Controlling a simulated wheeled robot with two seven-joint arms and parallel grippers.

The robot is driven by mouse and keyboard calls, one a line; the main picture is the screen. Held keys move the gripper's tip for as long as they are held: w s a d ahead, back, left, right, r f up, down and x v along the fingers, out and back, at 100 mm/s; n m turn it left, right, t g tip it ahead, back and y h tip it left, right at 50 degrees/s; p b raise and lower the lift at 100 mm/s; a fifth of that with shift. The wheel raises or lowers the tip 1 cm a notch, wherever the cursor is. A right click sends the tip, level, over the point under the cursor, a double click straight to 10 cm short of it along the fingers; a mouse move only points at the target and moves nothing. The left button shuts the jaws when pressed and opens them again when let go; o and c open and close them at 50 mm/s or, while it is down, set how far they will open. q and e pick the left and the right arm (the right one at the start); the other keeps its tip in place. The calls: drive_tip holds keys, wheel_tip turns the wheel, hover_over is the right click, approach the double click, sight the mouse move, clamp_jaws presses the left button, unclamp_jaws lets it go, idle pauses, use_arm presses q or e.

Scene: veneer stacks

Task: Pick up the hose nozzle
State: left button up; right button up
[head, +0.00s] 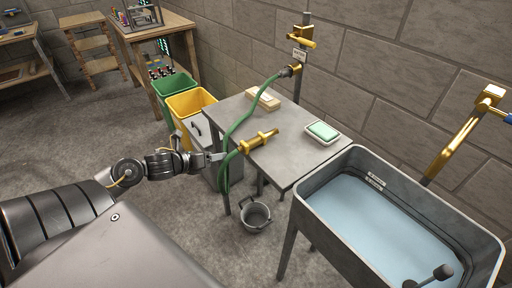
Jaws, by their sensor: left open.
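The brass hose nozzle (260,140) lies on the grey table (292,160) near its left edge. Its rear end joins a green hose (236,122) that bends below the edge and also runs up towards the wall tap (294,69). My left gripper (220,156) reaches in from the left, just left of the nozzle's hose end and close to the table edge. It is open, and nothing shows between its fingers. Whether a finger touches the hose is too small to tell.
A sink (322,186) with water stands at the right. A soap dish (323,132) and a tan block (263,97) lie on the table. A bucket (255,216) stands on the floor below. Yellow (190,102) and green (172,88) bins stand behind my left gripper.

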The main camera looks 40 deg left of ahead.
sight(243, 145)
use_arm(q)
drive_tip(key=s+d+r+m+h, duration=0.1)
drive_tip(key=d+r+m+h, duration=0.1)
drive_tip(key=d+r+m, duration=0.5)
drive_tip(key=w, duration=0.4)
drive_tip(key=shift+d+f+m+t, duration=0.15)
drive_tip(key=shift+f+m+t, duration=0.05)
drive_tip(key=shift+m+t, duration=0.1)
drive_tip(key=shift+w+d+f, duration=0.2)
drive_tip(key=shift+w+f, duration=0.1)
drive_tip(key=shift+w, duration=0.1)
use_arm(e)
drive_tip(key=shift+s+a+f, duration=0.15)
drive_tip(key=shift+a, duration=0.5)
use_arm(q)
drive_tip(key=shift+w+f, duration=0.1)
drive_tip(key=shift+w, duration=0.25)
drive_tip(key=p+x, duration=0.1)
drive_tip(key=x, duration=0.2)
drive_tip(key=shift+w+f+p, duration=0.25)
drive_tip(key=shift+w+p, duration=0.05)
drive_tip(key=shift+p, duration=0.05)
drive_tip(key=shift+w+d+f, duration=0.1)
drive_tip(key=shift+w+f, duration=0.15)
drive_tip(key=shift+w, duration=0.1)
use_arm(e)
drive_tip(key=shift+a+r, duration=0.45)
drive_tip(key=shift+r, duration=0.3)
